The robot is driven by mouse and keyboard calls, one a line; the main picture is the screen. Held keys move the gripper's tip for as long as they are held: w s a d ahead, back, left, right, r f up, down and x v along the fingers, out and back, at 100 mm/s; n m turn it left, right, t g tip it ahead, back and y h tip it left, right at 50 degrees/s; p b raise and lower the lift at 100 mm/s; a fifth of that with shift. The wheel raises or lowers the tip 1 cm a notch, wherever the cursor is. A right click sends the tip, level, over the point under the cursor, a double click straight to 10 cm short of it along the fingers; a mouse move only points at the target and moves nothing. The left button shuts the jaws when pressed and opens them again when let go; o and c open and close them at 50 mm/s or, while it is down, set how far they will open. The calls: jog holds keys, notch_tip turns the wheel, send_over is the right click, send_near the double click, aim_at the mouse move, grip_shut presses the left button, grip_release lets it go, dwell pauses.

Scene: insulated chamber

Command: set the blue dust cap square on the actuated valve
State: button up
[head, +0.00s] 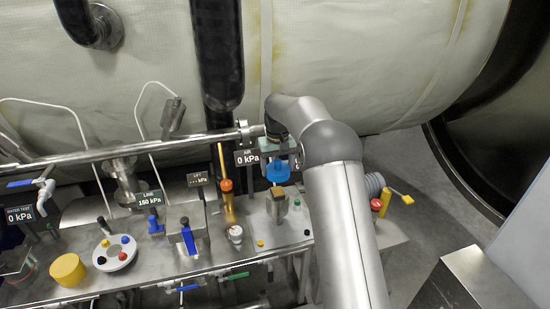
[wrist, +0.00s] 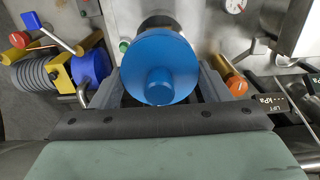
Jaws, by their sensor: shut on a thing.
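The blue dust cap (head: 278,174) is held between the fingers of my gripper (head: 279,162), with its wide blue disc facing down. In the wrist view the cap (wrist: 160,62) fills the middle, between the grey fingers of my gripper (wrist: 162,80). A tan, block-topped fitting (head: 277,204) stands on a metal plate below the cap, which appears to be the actuated valve. A gap shows between cap and fitting in the head view. In the wrist view the cap hides most of what lies beneath it.
Further left are a blue-handled valve (head: 188,240), a white disc with coloured knobs (head: 115,252) and a yellow cap (head: 68,270). A metal pipe (head: 180,143) runs behind the bench.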

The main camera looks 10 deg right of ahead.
dwell(0.5)
jog(key=b, duration=0.3)
send_over(277, 191)
jog(key=shift+f, duration=2.85)
jog(key=shift+f, duration=0.3)
jog(key=shift+f, duration=0.3)
jog(key=shift+f, duration=0.8)
jog(key=o, duration=1)
jog(key=shift+o, duration=0.2)
